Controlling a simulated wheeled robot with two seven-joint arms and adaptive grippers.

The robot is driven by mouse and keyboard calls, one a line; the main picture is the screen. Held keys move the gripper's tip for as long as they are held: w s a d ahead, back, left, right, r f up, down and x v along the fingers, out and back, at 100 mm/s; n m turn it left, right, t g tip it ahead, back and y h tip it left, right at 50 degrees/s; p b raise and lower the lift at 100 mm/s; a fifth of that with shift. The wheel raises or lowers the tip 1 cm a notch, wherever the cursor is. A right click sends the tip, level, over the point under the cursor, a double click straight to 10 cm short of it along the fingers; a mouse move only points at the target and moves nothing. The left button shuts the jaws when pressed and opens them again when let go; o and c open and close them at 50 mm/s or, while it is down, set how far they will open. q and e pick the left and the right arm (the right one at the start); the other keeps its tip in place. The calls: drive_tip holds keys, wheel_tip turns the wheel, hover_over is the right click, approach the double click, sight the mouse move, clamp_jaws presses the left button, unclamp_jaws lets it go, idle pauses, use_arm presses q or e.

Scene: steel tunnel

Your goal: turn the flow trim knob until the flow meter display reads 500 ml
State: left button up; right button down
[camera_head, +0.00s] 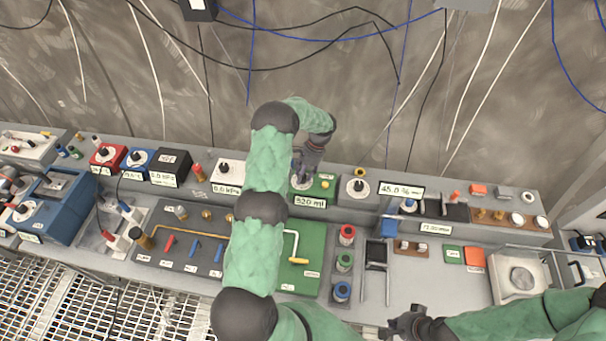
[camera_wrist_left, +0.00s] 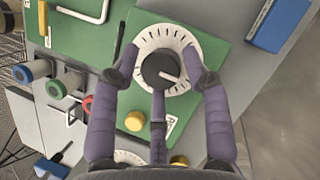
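The flow trim knob (camera_wrist_left: 160,70) is black with a pale pointer line, on a white dial with black ticks on a green panel (camera_wrist_left: 205,55). In the left wrist view its pointer aims to the lower right. My left gripper (camera_wrist_left: 160,78) is open, with its purple-grey fingers spread around the knob and a visible gap to it. In the head view this gripper (camera_head: 303,172) is over the dial and hides most of the knob. The flow meter display (camera_head: 310,202) seems to read 520 ml; the first digit is small. My right gripper (camera_head: 402,326) is at the bottom edge, apart from the bench things.
A yellow button (camera_wrist_left: 135,121) is close to the left gripper's fingers. Another dial (camera_head: 358,187) stands to the right of the green panel, and a white dial box (camera_head: 228,172) to the left. Grey bench top (camera_head: 415,285) is clear near the right gripper.

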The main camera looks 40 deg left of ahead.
use_arm(q)
drive_tip(key=c, duration=0.5)
drive_tip(key=shift+a+f+n+b, duration=0.15)
drive_tip(key=shift+n+b, duration=0.55)
drive_tip(key=shift+b, duration=0.35)
drive_tip(key=n+h+b, duration=0.1)
drive_tip(key=n+b, duration=0.2)
drive_tip(key=shift+a+n+h, duration=0.1)
drive_tip(key=shift+n+h, duration=0.2)
drive_tip(key=shift+h, duration=0.1)
drive_tip(key=n+h+b, duration=0.1)
drive_tip(key=n+b, duration=0.1)
drive_tip(key=n, duration=0.1)
drive_tip(key=shift+s+n+t+h+b, duration=0.15)
drive_tip(key=shift+n+t+h+b, duration=0.4)
drive_tip(key=shift+n, duration=1.35)
